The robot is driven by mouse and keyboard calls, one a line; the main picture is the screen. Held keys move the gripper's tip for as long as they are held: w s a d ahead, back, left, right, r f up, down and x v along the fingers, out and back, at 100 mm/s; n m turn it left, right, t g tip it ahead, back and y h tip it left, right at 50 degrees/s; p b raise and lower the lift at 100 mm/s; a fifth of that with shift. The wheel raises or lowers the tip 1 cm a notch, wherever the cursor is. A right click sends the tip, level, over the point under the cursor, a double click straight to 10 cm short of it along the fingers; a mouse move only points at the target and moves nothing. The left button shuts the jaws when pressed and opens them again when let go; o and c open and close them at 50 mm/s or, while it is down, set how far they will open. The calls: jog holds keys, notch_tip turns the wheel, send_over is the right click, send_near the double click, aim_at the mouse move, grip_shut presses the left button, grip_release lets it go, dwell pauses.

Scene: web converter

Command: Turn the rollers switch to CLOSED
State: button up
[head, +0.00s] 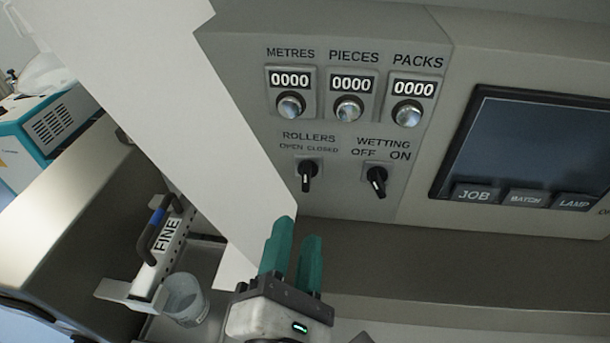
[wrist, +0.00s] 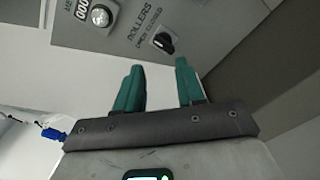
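The rollers switch (head: 307,175) is a black rotary knob with a white mark on the grey panel, under the words ROLLERS and OPEN CLOSED. Its knob stands nearly upright in the head view; I cannot tell for sure which word it points to. It also shows in the wrist view (wrist: 163,43), beyond the fingertips. My gripper (head: 297,232) has two green fingers, below the switch in the head view and apart from it. In the wrist view the fingers (wrist: 158,65) stand apart with nothing between them.
The wetting switch (head: 377,181) sits just right of the rollers switch. Counters with round knobs (head: 348,107) are above. A dark screen (head: 530,145) is at the right. A white panel (head: 150,90) stands at the left, close to the gripper. A ledge (head: 450,260) runs below.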

aim_at(306, 171)
jog(key=w+n, duration=0.3)
jog(key=w+n+p, duration=0.1)
jog(key=w+n, duration=0.2)
jog(key=w, duration=0.1)
jog(key=w+r+n, duration=0.1)
jog(key=w+n, duration=0.2)
jog(key=w, duration=0.1)
jog(key=shift+d+p, duration=0.1)
jog(key=shift+p, duration=0.25)
jog(key=shift+s, duration=0.1)
jog(key=shift+c, duration=0.2)
grip_shut()
